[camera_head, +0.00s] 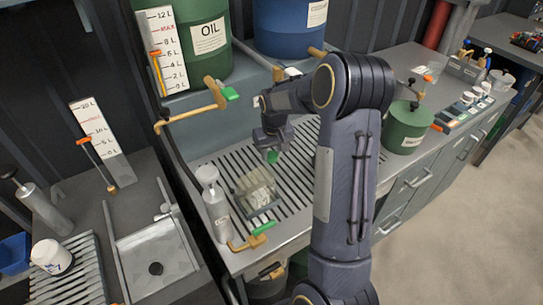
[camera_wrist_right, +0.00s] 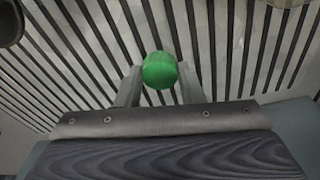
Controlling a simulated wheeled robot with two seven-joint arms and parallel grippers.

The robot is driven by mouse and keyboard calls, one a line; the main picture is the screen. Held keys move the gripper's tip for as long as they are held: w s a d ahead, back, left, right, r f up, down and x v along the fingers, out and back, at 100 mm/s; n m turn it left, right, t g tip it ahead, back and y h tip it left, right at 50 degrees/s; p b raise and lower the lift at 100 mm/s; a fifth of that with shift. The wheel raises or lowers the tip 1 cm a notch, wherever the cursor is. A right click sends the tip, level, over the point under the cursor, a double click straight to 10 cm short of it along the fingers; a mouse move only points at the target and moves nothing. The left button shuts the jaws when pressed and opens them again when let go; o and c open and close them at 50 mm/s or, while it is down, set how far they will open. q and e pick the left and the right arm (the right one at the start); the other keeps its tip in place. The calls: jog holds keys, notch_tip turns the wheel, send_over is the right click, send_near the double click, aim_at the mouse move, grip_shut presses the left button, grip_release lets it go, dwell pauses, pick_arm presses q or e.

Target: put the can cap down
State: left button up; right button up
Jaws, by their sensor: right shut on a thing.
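The can cap, a small round green piece, shows between the fingers of my right gripper (camera_head: 272,148) in the head view, where the cap (camera_head: 272,157) is small. In the right wrist view the cap (camera_wrist_right: 160,70) sits between the two grey fingertips of my right gripper (camera_wrist_right: 159,84), which is shut on it. The cap is over the slatted grate (camera_head: 222,163) of the workbench. The gap between cap and slats is hard to judge. A green can (camera_head: 403,128) stands on the bench to the right of my right arm. My left gripper is not in view.
A brass tap (camera_head: 190,115) juts out below the green oil drum (camera_head: 190,45). A blue drum (camera_head: 289,25) stands behind. Bare slats surround the gripper.

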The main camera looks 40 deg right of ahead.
aim_at(272, 155)
jog(key=shift+f, duration=0.8)
jog(key=shift+w+f+p, duration=0.2)
jog(key=shift+f+p, duration=0.2)
jog(key=shift+f, duration=0.15)
jog(key=shift+f+b, duration=0.25)
jog(key=shift+b, duration=0.05)
jog(key=o, duration=0.9)
jog(key=shift+r, duration=0.1)
jog(key=shift+o, duration=0.2)
